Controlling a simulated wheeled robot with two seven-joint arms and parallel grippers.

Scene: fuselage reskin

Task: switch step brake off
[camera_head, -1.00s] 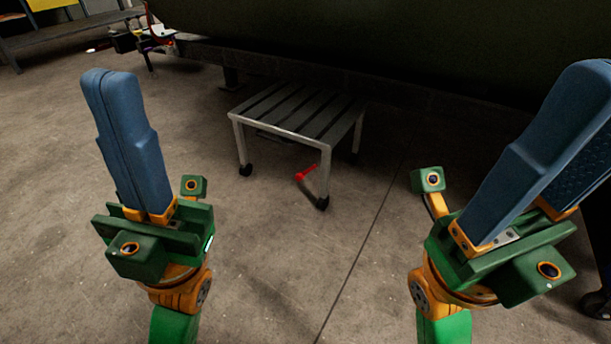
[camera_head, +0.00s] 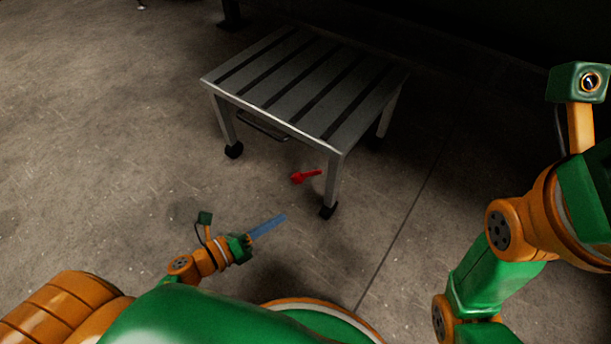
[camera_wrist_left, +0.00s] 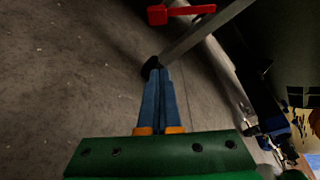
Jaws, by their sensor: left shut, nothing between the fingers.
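The step (camera_head: 305,80) is a low slatted grey metal platform on legs with black feet, standing on the concrete floor. Its red brake lever (camera_head: 305,176) sticks out low beside the front right leg. My left gripper (camera_head: 284,217) has blue fingers and is low over the floor, in front of the lever and apart from it. Its fingers are shut with nothing between them. In the left wrist view the shut fingers (camera_wrist_left: 158,72) point toward a black foot of the step, with the red lever (camera_wrist_left: 180,13) beyond them at the top. My right gripper's fingers are outside the view.
A dark bar handle (camera_head: 263,126) hangs under the step's front edge. My right arm fills the right side of the head view. The floor (camera_head: 110,150) left of the step is clear. Dark structure lies behind the step.

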